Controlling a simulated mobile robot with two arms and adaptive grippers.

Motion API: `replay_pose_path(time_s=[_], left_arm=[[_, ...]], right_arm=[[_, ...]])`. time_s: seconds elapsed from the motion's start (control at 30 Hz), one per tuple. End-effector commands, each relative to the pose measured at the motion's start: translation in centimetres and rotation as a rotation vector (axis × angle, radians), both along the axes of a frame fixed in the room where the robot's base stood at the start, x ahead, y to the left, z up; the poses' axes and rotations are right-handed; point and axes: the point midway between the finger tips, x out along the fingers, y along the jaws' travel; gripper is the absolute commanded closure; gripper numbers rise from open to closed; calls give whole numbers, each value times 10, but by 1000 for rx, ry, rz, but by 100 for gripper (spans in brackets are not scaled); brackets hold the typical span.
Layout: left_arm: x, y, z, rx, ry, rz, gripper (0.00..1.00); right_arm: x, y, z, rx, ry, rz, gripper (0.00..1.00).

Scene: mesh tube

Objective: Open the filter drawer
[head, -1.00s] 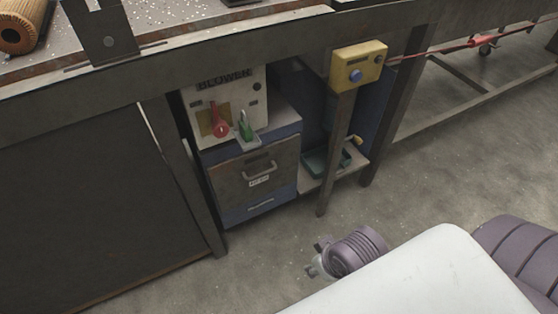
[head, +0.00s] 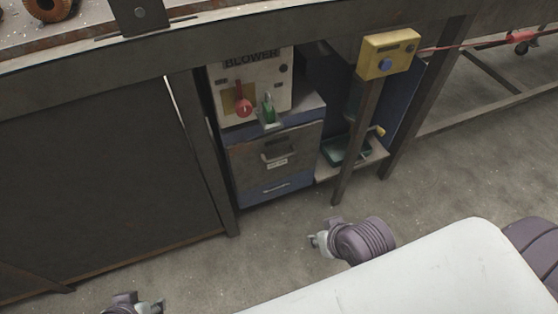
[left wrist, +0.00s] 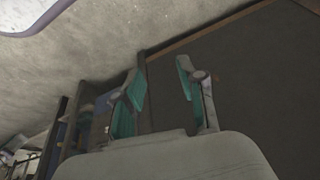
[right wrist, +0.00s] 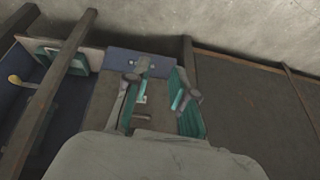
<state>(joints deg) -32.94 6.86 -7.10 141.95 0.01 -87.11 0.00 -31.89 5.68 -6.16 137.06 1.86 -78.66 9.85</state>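The filter drawer (head: 277,152) is the grey-brown front under the blower box in the head view. It looks closed, with a metal handle (head: 281,154) and a small white label below it. In the right wrist view the drawer front (right wrist: 104,108) lies beyond my right gripper (right wrist: 155,84), which is open and empty, apart from the drawer. The handle is partly hidden by the fingers there. My left gripper (left wrist: 163,70) is open and empty in front of the dark panel. In the head view it is cut off at the bottom left, fingers unclear.
The blower box (head: 240,92) with red and green levers sits above the drawer. A yellow control box (head: 388,53) hangs on a post (head: 356,140) right of the drawer. A table leg (head: 205,150) and a dark panel (head: 100,170) stand left. The floor in front is clear.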

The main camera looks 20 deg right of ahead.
Motion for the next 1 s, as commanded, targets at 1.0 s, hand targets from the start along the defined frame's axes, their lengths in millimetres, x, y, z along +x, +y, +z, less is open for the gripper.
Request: replay_pose_path(time_s=[1.0], left_arm=[[113,-40,57,-143,-662,-51,60]], right_arm=[[198,-1,-37,1210,-648,-983,75]])
